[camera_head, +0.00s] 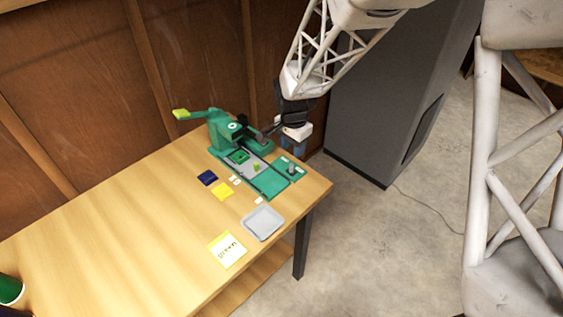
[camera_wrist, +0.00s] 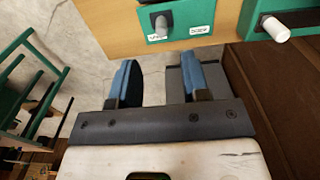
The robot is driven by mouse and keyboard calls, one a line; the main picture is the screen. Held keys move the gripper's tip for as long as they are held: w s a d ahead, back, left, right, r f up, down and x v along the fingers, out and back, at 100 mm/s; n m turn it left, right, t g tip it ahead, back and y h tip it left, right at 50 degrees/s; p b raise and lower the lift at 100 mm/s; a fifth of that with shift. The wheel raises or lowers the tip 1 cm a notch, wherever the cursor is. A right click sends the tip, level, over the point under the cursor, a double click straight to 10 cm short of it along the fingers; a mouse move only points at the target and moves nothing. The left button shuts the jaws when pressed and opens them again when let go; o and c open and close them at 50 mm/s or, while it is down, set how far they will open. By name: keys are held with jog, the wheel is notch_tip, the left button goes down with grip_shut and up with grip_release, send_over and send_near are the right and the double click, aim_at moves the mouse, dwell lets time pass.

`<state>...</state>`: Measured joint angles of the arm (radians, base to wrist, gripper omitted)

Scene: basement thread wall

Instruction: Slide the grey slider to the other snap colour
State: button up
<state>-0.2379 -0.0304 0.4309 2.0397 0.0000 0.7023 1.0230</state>
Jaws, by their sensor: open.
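The grey slider (camera_head: 291,168) is a short upright peg on a small green panel at the table's right end, beside the green press (camera_head: 228,130). In the wrist view the slider (camera_wrist: 161,23) stands at the top, near the left of two white labels (camera_wrist: 157,38); the other label (camera_wrist: 200,30) is to its right. The lettering is too small to read surely. My gripper (camera_head: 294,143) is behind the panel in the head view, apart from the slider. In the wrist view its blue fingers (camera_wrist: 157,80) are spread and empty, below the panel's edge.
A white-tipped peg (camera_wrist: 277,28) on a green part juts out at the wrist view's upper right. Navy (camera_head: 207,178) and yellow (camera_head: 222,192) squares, a grey tray (camera_head: 263,223) and a note (camera_head: 227,249) lie on the table. The table's left part is mostly clear.

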jog(key=shift+r, duration=1.2)
jog(key=s+d+r+n+t, duration=0.1)
jog(key=s+d+r+n, duration=0.1)
jog(key=s+d+r, duration=0.4)
jog(key=s+d+r+n, duration=0.2)
jog(key=s+d+r, duration=0.1)
jog(key=s+r, duration=0.4)
jog(key=s+d+r+n, duration=0.2)
jog(key=s, duration=0.6)
jog(key=s+d+r+n+t, duration=0.1)
jog(key=s+d+r+n, duration=0.1)
jog(key=s, duration=0.6)
jog(key=shift+s+d+r+n+t, duration=0.2)
jog(key=shift+d+r+n+t, duration=0.15)
jog(key=shift+d+r, duration=0.45)
jog(key=shift+w, duration=0.15)
jog(key=shift+c, duration=0.2)
